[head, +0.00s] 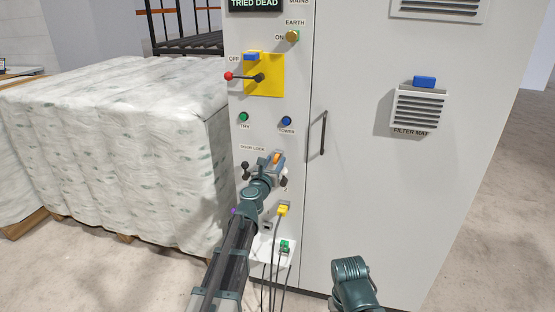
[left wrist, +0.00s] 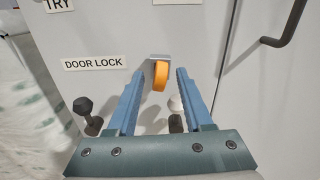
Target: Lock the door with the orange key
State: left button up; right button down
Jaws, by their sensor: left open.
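The orange key (left wrist: 161,75) sits in the lock on the cabinet front, right of the DOOR LOCK label (left wrist: 95,63). In the head view the key (head: 277,157) is a small orange spot, partly hidden by my gripper. My left gripper (left wrist: 157,72) is open, with one blue finger on each side of the key; I cannot tell whether either finger touches it. In the head view the left gripper (head: 278,164) is up against the lock area. The cabinet door (head: 365,200) with its black handle (head: 323,133) looks closed. My right arm shows at the bottom, its fingers out of sight.
Above are a red-tipped switch lever (head: 229,76) and buttons. Wrapped white bales (head: 120,150) stand at the left.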

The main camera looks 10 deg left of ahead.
pick_arm(q)
jog(key=shift+s, duration=0.1)
jog(key=s, duration=1.4)
jog(key=s+d+m+g+h+p, duration=0.4)
jog(key=d+m+g+p, duration=0.15)
jog(key=d+m, duration=0.6)
jog(key=s+d+m+g+h+p, duration=0.4)
jog(key=s+d+m+p, duration=0.15)
jog(key=d+m, duration=0.6)
jog(key=s+f+m+g+y+p, duration=0.3)
jog(key=s+m+g+p, duration=0.2)
jog(key=s+m, duration=0.25)
jog(key=s+a+r+m+g+y+p, duration=0.1)
jog(key=s+a+m+g+y+p, duration=0.3)
jog(key=s+m, duration=0.5)
jog(key=a+y, duration=0.2)
jog(key=y, duration=0.1)
jog(key=shift+a+r+p, duration=0.2)
jog(key=shift+r+p, duration=0.1)
jog(key=shift+p, duration=0.05)
